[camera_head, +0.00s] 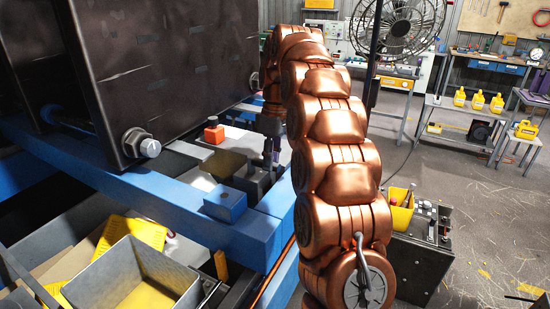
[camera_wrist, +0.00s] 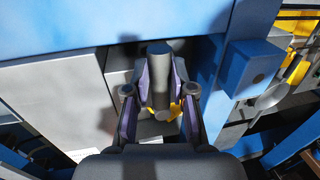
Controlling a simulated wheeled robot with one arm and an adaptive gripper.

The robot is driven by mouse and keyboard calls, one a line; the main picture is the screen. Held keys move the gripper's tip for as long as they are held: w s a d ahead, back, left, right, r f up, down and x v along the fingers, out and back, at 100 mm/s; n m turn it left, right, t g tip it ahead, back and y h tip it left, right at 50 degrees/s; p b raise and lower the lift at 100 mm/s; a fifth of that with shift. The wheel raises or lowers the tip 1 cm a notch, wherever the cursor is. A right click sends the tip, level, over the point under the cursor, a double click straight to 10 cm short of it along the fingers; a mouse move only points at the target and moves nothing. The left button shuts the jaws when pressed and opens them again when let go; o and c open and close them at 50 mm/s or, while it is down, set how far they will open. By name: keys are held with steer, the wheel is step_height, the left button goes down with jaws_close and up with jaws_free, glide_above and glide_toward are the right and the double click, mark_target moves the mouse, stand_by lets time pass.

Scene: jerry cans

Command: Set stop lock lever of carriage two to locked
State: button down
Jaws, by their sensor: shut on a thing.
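A dark grey upright cylindrical lever (camera_wrist: 160,68) stands in a slot between blue beams in the wrist view. I take it for the stop lock lever, but no label shows which carriage it belongs to. My gripper (camera_wrist: 160,88) is shut on it, with a purple-lined finger on each side. In the head view my gripper (camera_head: 270,155) points down at the grey metal block beside the blue rail, and the lever is mostly hidden there. The lever's lower end and its set position cannot be told. A yellow part (camera_wrist: 176,109) shows low between the fingers.
A large dark plate structure (camera_head: 170,70) with a bolt stands left of my arm. A blue block (camera_head: 225,203) sits on the blue rail (camera_head: 165,190). An orange-red knob (camera_head: 214,134) is behind. A grey bin (camera_head: 135,275) is in front. Open floor lies at right.

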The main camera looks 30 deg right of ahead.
steer(key=shift+r, duration=0.1)
steer(key=c, duration=1)
jaws_free()
steer(key=shift+d, duration=0.1)
